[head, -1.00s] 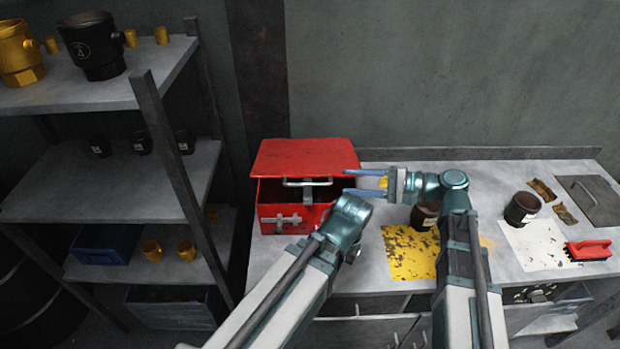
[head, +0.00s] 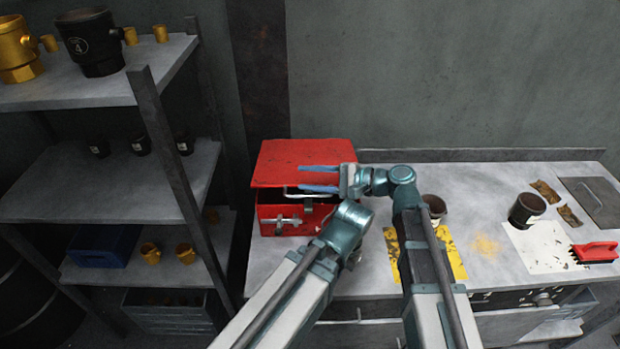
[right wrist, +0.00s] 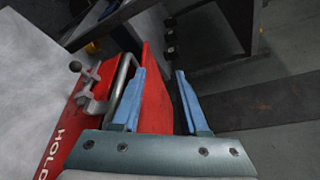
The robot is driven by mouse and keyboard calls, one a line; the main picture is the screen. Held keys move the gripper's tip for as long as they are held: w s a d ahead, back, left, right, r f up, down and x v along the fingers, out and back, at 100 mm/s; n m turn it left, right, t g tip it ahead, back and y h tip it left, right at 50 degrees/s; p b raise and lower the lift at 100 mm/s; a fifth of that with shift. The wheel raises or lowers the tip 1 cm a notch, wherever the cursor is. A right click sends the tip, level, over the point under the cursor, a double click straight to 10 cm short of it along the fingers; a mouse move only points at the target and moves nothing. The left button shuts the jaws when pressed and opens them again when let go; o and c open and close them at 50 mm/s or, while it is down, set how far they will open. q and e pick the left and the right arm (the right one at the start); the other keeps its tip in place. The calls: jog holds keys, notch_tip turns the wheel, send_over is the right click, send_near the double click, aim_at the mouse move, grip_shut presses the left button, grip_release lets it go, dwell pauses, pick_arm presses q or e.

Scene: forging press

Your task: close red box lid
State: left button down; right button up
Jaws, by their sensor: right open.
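The red box (head: 285,216) stands at the left end of the workbench, with a latch on its front. Its red lid (head: 285,160) is tilted up, with a dark gap beneath its front edge and a metal handle there. My right gripper (head: 319,178) is open in front of the lid, with its blue fingers reaching left across it. In the right wrist view, the lid (right wrist: 155,95) shows edge-on between the two fingers (right wrist: 160,100), and the handle is beside the left finger. My left arm's wrist is in front of the box; its fingers are hidden.
A grey shelf (head: 110,185) with dark and gold cups stands left of the bench. A yellow worn mat (head: 451,262), dark cups (head: 526,210) and a red brush (head: 594,252) lie to the right. The wall is close behind the bench.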

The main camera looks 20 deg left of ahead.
jog(key=shift+c, duration=0.3)
grip_shut()
dwell(1.0)
jog(key=shift+o, duration=0.3)
grip_release()
jog(key=p+v, duration=0.2)
jog(key=v, duration=1.2)
jog(key=shift+p, duration=0.4)
jog(key=shift+s, duration=0.1)
